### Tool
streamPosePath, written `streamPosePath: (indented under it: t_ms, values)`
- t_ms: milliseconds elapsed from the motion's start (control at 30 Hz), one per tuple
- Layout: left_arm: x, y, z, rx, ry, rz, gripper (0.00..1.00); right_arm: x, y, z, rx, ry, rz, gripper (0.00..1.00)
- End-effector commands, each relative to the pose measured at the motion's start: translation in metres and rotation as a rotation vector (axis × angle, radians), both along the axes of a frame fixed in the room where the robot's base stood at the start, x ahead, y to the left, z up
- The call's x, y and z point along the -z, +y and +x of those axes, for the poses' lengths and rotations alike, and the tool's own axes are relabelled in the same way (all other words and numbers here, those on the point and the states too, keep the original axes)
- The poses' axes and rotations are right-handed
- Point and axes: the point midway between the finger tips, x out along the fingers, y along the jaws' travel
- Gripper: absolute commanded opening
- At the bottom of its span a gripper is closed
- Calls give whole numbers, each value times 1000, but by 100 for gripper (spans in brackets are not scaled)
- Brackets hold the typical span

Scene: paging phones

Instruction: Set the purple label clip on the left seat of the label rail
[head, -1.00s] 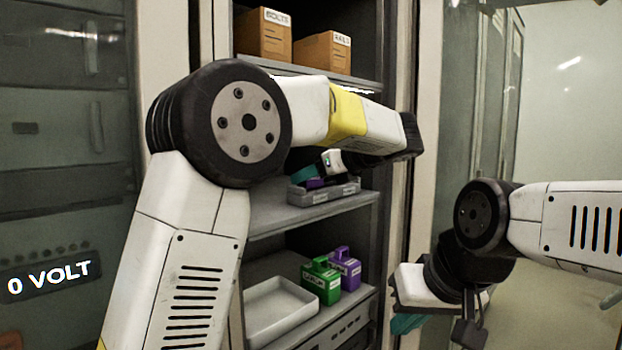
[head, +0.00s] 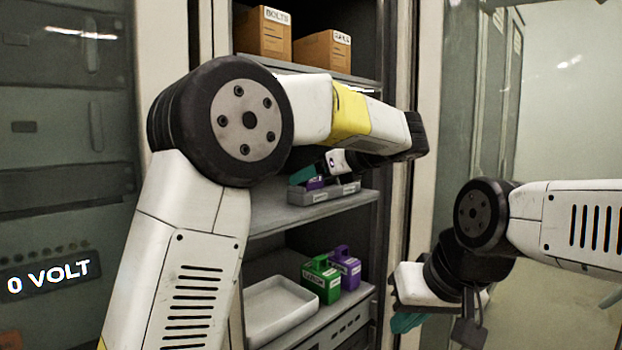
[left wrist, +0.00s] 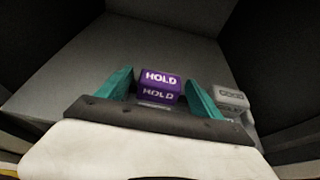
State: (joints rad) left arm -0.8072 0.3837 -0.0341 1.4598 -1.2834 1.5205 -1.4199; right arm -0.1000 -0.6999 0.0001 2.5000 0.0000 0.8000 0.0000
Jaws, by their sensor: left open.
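The purple label clip (left wrist: 159,87), lettered HOLD, sits between the two teal fingers of my left gripper (left wrist: 160,92) in the left wrist view. The fingers are open, with a gap on either side of the clip. In the head view, the left gripper (head: 304,175) is over a grey low holder (head: 325,196) on the middle shelf, with a bit of purple (head: 315,183) beside it. I cannot tell whether this holder is the label rail; no seats can be made out. My right gripper (head: 406,322) hangs at the lower right, its finger gap hidden.
A grey lettered block (left wrist: 230,97) stands right of the gripper in the wrist view. On the lower shelf are a white tray (head: 283,310), a green box (head: 322,281) and a purple box (head: 346,268). Cardboard boxes (head: 263,32) stand on the top shelf. Cabinet walls flank the shelves.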

Motion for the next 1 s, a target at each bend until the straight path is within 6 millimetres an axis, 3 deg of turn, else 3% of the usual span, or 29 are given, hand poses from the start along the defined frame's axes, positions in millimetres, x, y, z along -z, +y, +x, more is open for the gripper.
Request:
streamPosePath:
  t_ms: [300,500,1000]
  values:
    - [-26,-46,-45,4,-1,-3,76,0,0,0,0,0,0,0]
    - [-38,-65,-64,3,-1,-1,76,0,0,0,0,0,0,0]
    - [-42,-71,-72,1,0,0,76,0,0,0,0,0,0,0]
